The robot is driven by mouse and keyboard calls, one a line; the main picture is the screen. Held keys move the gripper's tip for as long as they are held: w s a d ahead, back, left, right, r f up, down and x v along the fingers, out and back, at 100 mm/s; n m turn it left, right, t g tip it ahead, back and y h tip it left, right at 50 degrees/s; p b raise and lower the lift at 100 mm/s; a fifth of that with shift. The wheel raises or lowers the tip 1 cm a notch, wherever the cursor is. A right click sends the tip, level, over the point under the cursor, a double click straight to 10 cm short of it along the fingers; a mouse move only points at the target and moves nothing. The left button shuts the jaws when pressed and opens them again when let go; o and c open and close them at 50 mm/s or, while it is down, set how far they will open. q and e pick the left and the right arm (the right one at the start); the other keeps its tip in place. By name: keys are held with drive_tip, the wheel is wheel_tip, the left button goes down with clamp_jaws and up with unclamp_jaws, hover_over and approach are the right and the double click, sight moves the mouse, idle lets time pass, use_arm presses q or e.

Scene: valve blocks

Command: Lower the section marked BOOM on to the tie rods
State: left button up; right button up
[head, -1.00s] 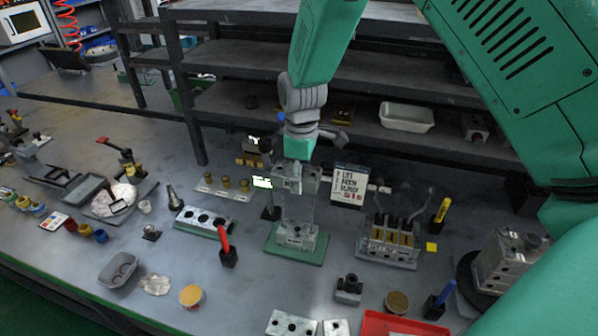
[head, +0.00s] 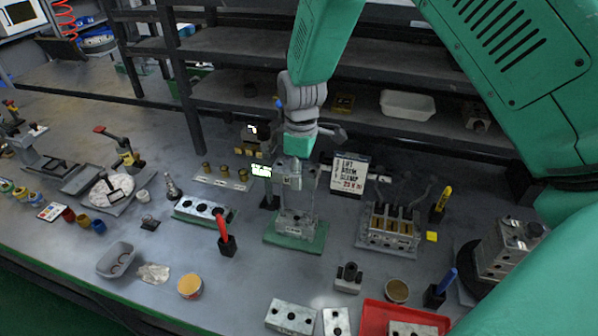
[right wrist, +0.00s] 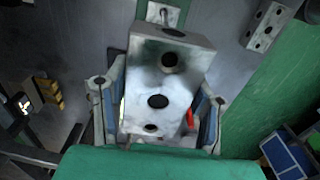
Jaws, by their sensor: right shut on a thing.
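My right gripper (head: 296,182) is above the green mat (head: 312,246). It is shut on a grey metal section (head: 291,173), which also shows in the right wrist view (right wrist: 165,85) with dark round holes, between the two fingers. I cannot read a BOOM mark on it. Below it, the valve stack (head: 295,222) stands on the mat with a small label on its front. Thin upright rods seem to rise from the stack toward the held section; I cannot tell whether they enter its holes. My left gripper is not in view.
A white sign (head: 350,173) stands behind, right of the stack. A lever valve block (head: 390,230) is to the right and a holed block with a red-handled tool (head: 226,243) to the left. A red tray (head: 375,317) is in front. Shelves rise behind.

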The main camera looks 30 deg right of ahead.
drive_tip(key=shift+r+p, duration=0.1)
drive_tip(key=shift+p, duration=0.65)
idle(1.1)
drive_tip(key=shift+f+b, duration=3)
drive_tip(key=shift+f, duration=2.7)
drive_tip(key=o, duration=1.7)
drive_tip(key=shift+s, duration=0.1)
drive_tip(key=shift+c, duration=0.2)
drive_tip(key=shift+r, duration=0.1)
drive_tip(key=shift+r, duration=0.3)
wheel_tip(320, 180, up, 11)
drive_tip(key=shift+r, duration=0.1)
